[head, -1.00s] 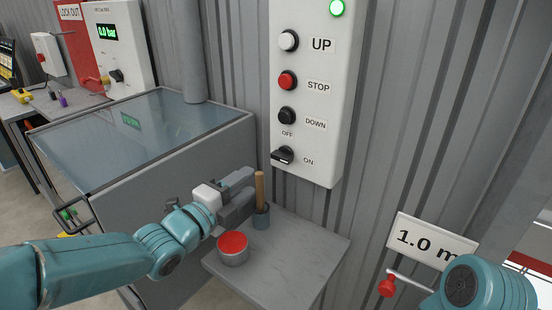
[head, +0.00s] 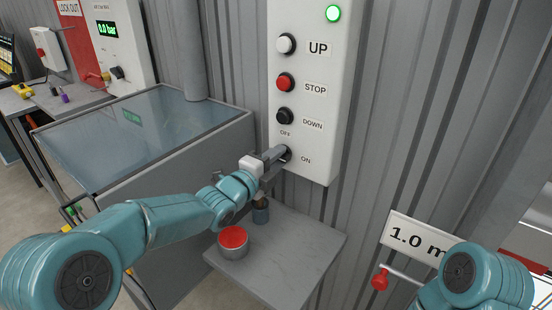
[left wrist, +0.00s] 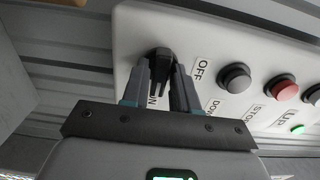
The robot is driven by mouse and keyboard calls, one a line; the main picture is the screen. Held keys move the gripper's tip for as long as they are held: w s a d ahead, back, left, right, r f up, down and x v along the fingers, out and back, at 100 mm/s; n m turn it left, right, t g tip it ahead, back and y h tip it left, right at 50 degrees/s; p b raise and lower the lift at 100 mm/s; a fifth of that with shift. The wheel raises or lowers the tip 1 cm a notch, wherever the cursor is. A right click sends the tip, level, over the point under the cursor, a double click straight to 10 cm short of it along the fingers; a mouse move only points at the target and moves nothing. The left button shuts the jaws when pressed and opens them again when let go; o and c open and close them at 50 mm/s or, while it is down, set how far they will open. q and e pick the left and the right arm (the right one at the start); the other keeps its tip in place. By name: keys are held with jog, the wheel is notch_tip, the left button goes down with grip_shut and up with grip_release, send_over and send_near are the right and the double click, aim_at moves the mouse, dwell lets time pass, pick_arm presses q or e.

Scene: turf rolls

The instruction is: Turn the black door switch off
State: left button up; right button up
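The black door switch (head: 288,153) sits low on the white door panel (head: 312,180), between the words OFF and ON. In the head view my left gripper (head: 275,155) reaches it from the left and hides most of it. In the left wrist view the switch (left wrist: 160,56) lies at the fingertips of my left gripper (left wrist: 160,76). One finger is on each side of its handle, with a gap between the fingers. I cannot tell whether either finger touches it. My right gripper is not in view.
Above the switch are the DOWN button (head: 285,116), red STOP button (head: 285,82), UP button (head: 286,43) and a lit green lamp (head: 333,13). A grey shelf (head: 290,250) below holds a red-topped tin (head: 233,240) and a dark cup (head: 261,211).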

pick_arm(q)
grip_shut()
jog(key=n, duration=1.7)
jog(key=shift+n+b, duration=0.35)
jog(key=shift+n, duration=0.05)
jog(key=shift+f, duration=0.15)
jog(key=shift+o, duration=2.1)
grip_release()
